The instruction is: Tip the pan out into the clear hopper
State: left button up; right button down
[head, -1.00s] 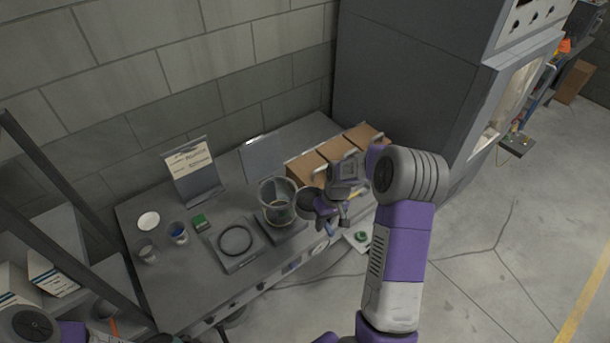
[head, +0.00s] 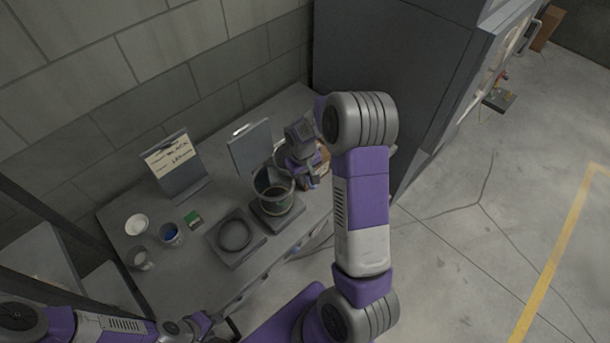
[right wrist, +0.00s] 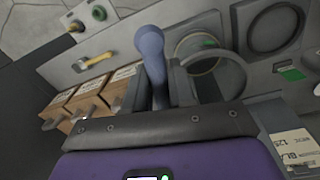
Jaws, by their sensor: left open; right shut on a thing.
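The clear hopper (head: 272,192) stands upright on a dark square base on the bench, with a dark band inside. My right gripper (head: 304,178) is just beyond and right of the hopper, shut on the pan's handle. The pan (head: 281,151) is partly hidden behind the gripper, close to the hopper's rim; its contents and exact tilt cannot be told. In the right wrist view the blue-grey handle (right wrist: 151,50) stands out from the jaws, and the hopper (right wrist: 197,50) shows beyond. My left gripper (head: 212,326) is open and empty at the bottom, off the bench front.
A dark ring lies on a square plate (head: 235,251) left of the hopper. A white dish (head: 136,224), a cup with blue contents (head: 171,234), a green block (head: 194,219) and a sign (head: 175,167) stand further left. A large grey cabinet stands right.

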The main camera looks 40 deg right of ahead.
jog(key=h, duration=0.3)
jog(key=shift+w+a+r, duration=0.1)
jog(key=shift+a+r, duration=0.1)
jog(key=shift+r, duration=0.15)
jog(key=shift+h+b, duration=0.4)
jog(key=shift+w+a+r+g+h+b, duration=0.15)
jog(key=shift+g+h+b, duration=0.15)
jog(key=shift+h+b, duration=0.55)
jog(key=a+h+b, duration=0.1)
jog(key=h+b, duration=0.1)
jog(key=h, duration=0.1)
jog(key=a+g+h+b, duration=0.1)
jog(key=h+b, duration=0.1)
jog(key=h, duration=0.1)
jog(key=a+h+b, duration=0.1)
jog(key=h+b, duration=0.2)
jog(key=shift+w+a+f+h, duration=0.1)
jog(key=shift+f+h, duration=0.15)
jog(key=shift+f, duration=0.1)
